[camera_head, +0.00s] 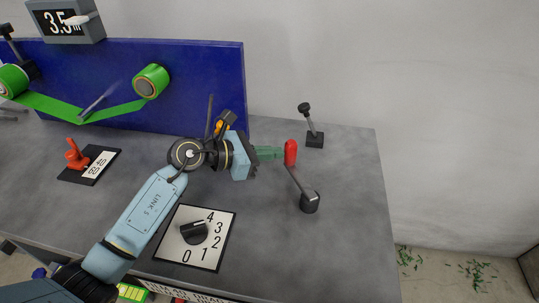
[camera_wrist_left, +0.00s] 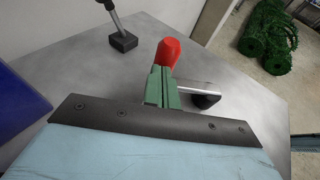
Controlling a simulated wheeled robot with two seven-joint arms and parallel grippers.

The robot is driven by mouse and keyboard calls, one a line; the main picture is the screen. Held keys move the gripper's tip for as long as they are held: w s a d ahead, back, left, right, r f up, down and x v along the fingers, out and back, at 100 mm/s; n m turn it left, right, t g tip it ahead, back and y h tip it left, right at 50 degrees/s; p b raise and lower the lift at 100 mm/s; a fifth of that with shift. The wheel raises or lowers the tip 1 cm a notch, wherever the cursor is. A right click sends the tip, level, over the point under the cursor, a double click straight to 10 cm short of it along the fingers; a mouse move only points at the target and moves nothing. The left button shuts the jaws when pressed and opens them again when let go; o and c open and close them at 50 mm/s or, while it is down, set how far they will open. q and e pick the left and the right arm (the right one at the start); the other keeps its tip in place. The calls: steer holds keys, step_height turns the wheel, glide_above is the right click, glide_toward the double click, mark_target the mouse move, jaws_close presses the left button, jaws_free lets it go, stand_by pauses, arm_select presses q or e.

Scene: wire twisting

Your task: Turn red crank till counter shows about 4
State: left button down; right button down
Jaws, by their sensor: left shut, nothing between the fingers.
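The red crank handle (camera_head: 291,152) stands at the end of a grey crank arm (camera_head: 299,182) that rises from a black hub (camera_head: 310,202) on the right part of the table. My left gripper (camera_head: 281,153) has its green fingers shut with nothing between them. The fingertips are right beside the red handle, on its left. In the left wrist view the red handle (camera_wrist_left: 169,50) is just beyond the green fingertips (camera_wrist_left: 162,76); whether they touch I cannot tell. The counter (camera_head: 64,21) at the top left reads 3.5. My right gripper is not in view.
A black lever (camera_head: 309,126) stands behind the crank. A dial plate (camera_head: 196,237) numbered 0 to 4 with a black knob lies in front of my left arm. A blue panel (camera_head: 200,90) carries green rolls (camera_head: 151,81). A red switch (camera_head: 75,155) is at left. The table's right side is clear.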

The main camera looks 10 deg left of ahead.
arm_select(q)
steer(key=shift+s+a, duration=0.15)
steer(key=shift+a, duration=0.15)
steer(key=w+a+b+v, duration=0.1)
steer(key=v, duration=1.2)
steer(key=shift+f, duration=0.35)
stand_by(1.6)
